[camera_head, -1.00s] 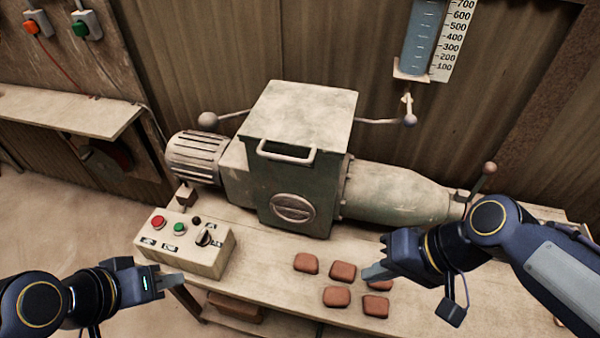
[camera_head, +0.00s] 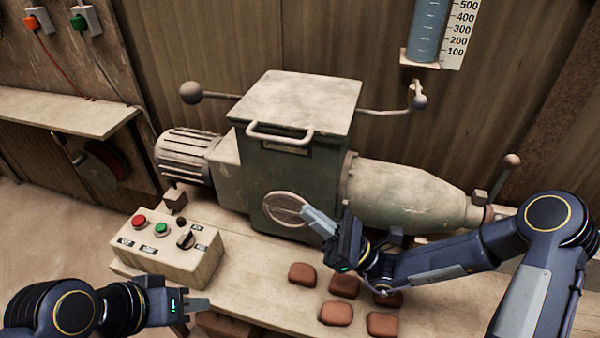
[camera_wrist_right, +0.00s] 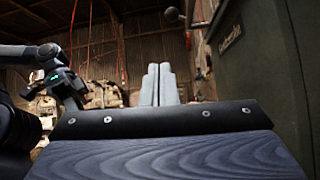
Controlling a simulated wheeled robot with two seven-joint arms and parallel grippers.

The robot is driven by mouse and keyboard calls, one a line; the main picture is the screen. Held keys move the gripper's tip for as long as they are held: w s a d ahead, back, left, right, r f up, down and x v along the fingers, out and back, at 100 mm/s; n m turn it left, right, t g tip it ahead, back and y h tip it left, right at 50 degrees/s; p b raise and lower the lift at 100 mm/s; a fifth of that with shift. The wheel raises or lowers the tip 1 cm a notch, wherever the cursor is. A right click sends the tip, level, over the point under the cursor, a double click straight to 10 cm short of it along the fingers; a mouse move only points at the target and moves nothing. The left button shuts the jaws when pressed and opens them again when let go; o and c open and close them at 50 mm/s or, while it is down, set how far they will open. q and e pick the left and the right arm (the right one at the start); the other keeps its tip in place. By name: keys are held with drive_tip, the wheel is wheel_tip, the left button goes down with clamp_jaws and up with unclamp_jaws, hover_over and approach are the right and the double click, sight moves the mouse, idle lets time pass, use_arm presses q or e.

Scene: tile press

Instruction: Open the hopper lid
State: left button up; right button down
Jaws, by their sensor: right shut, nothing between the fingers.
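The hopper lid (camera_head: 300,100) is a pale flat square plate lying closed on top of the green hopper (camera_head: 290,165). Its bar handle (camera_head: 280,134) sticks out at the front edge. My right gripper (camera_head: 312,218) is shut and empty, in front of the hopper's round badge and below the handle. In the right wrist view its two fingers (camera_wrist_right: 159,86) lie together, with the hopper's side (camera_wrist_right: 250,65) at the right. My left gripper (camera_head: 200,304) is low at the left, in front of the control box; I cannot tell whether its fingers are parted.
The control box (camera_head: 165,248) with red and green buttons stands left of the hopper. Several brown tiles (camera_head: 336,313) lie on the bench under my right arm. A ball-ended lever (camera_head: 191,92) sticks out left of the lid. A water gauge (camera_head: 428,35) hangs behind.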

drive_tip(key=w+a+r+m+t+h+p, duration=0.1)
drive_tip(key=w+a+r+m+t+p, duration=0.1)
drive_tip(key=w+a+r+m+t, duration=0.3)
wheel_tip(320, 180, up, 4)
drive_tip(key=shift+w+a+f+p, duration=0.25)
drive_tip(key=shift+w+p, duration=0.1)
drive_tip(key=shift+w, duration=0.2)
drive_tip(key=shift+r+t, duration=0.15)
drive_tip(key=shift+t, duration=0.35)
